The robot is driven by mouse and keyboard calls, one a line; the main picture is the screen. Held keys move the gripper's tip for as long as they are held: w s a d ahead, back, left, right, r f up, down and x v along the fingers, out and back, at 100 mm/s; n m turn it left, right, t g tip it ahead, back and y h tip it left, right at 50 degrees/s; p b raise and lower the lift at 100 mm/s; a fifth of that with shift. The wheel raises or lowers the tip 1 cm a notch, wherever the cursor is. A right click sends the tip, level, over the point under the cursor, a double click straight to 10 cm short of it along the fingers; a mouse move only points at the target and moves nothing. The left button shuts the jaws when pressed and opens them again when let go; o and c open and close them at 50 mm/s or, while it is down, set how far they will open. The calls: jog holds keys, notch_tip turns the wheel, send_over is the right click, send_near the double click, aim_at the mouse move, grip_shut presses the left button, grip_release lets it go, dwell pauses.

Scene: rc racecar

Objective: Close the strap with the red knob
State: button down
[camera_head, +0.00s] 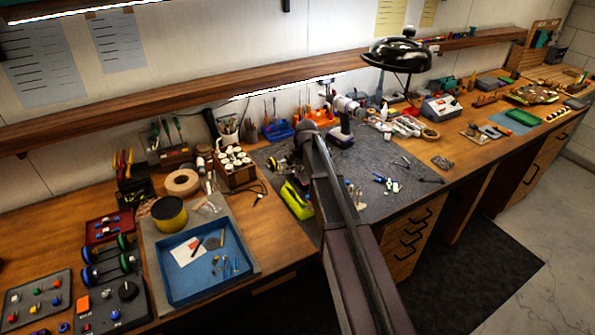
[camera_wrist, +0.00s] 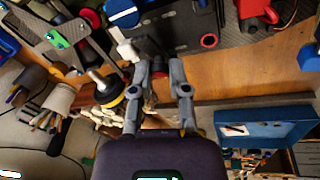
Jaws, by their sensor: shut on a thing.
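My gripper (camera_wrist: 160,68) points up in the wrist view, with its two grey fingers around a small, dark, partly reddish part (camera_wrist: 159,84). The fingers hide most of this part, and I cannot tell whether it is the strap's red knob. A red ring-shaped piece (camera_wrist: 208,41) shows to the right of the fingers, and a red round piece (camera_wrist: 92,17) to the upper left. I cannot make out a strap for certain.
The dark mat (camera_head: 385,160) holds small tools and a lime-green object (camera_head: 297,200). A blue tray (camera_head: 170,287) lies front left; a blue tray also shows in the wrist view (camera_wrist: 262,113). A black lamp (camera_head: 398,55) overhangs the bench. A shelf (camera_head: 190,95) runs along the wall.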

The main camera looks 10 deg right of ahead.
jog(key=c, duration=0.6)
grip_release()
jog(key=shift+a, duration=0.1)
